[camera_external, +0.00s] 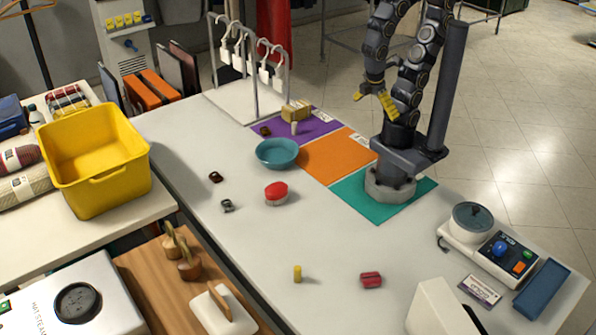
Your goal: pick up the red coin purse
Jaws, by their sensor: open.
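A small dark red item (371,280), which looks like the red coin purse, lies on the grey-white counter (330,240) at the front, right of centre. Nothing covers it. My gripper (374,99) has yellow fingers spread apart with nothing between them. It is raised near my base at the upper right, well away from the purse. A second red thing (276,191), rounded with a pale lower rim, sits near the middle of the counter and looks like a brush.
A teal bowl (277,153) stands near coloured mats. A yellow cylinder (297,273) stands left of the purse. A scale-like device (485,236), a blue tray (542,288) and a white machine (440,311) are at right. Open counter surrounds the purse.

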